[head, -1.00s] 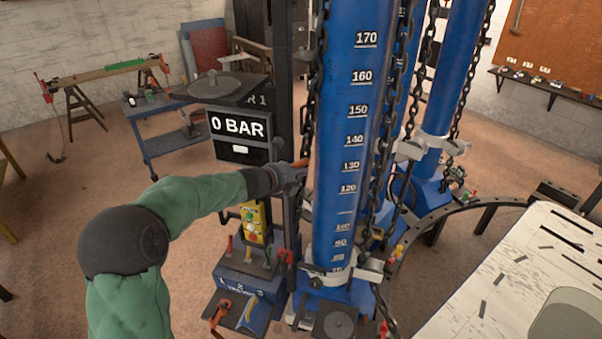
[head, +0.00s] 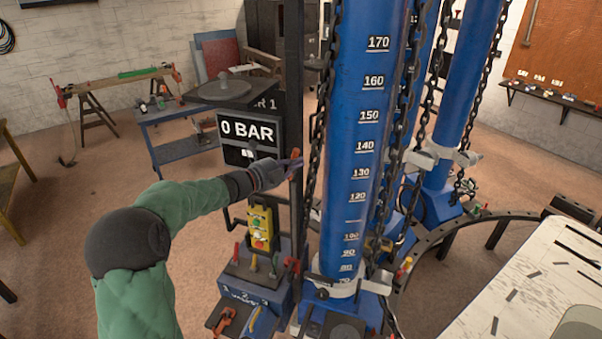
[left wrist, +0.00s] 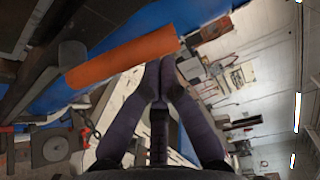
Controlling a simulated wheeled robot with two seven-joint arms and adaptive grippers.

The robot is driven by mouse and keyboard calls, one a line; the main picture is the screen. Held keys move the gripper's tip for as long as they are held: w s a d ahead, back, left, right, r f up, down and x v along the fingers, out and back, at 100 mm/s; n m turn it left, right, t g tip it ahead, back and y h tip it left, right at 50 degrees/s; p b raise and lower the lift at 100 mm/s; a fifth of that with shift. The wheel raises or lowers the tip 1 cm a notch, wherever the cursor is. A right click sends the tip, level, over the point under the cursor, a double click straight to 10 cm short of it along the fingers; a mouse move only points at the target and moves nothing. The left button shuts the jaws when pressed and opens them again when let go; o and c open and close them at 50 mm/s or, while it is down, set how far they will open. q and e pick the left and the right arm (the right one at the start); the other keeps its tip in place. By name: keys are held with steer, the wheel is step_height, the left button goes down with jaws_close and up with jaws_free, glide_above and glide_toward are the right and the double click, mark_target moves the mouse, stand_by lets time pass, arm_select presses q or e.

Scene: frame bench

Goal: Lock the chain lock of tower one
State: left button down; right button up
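Tower one is the nearest blue column (head: 352,190) with white numbers, beside a sign ending in "R 1". A dark chain (head: 318,135) hangs along its left side, by a black post (head: 293,75). A small orange handle (head: 297,153) shows at the post, between it and the chain. In the left wrist view the orange handle (left wrist: 120,58) is a slanted bar across the fingertips. My left gripper (head: 291,164) is at this handle; its fingertips (left wrist: 163,62) meet and look shut at the bar's lower edge. Whether they grip it is unclear. My right gripper is out of view.
A display (head: 248,132) reads 0 BAR left of the post. Below it are a yellow button box (head: 260,228) and a valve stand (head: 255,270) with coloured levers. A grey clamp (head: 330,288) rings the tower's foot. A white table (head: 520,285) stands front right.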

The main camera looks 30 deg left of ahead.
arm_select(q)
steer(key=shift+s+a+r+n+t+b, duration=0.1)
steer(key=shift+a+n+t+b, duration=0.15)
steer(key=shift+a+n+b, duration=0.2)
steer(key=shift+s+a+r+n+t+b, duration=0.1)
steer(key=shift+a+n+t+b, duration=0.15)
steer(key=shift+a+n+b, duration=0.15)
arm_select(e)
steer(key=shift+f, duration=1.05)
arm_select(q)
steer(key=shift+w+d, duration=0.1)
steer(key=shift+d, duration=0.05)
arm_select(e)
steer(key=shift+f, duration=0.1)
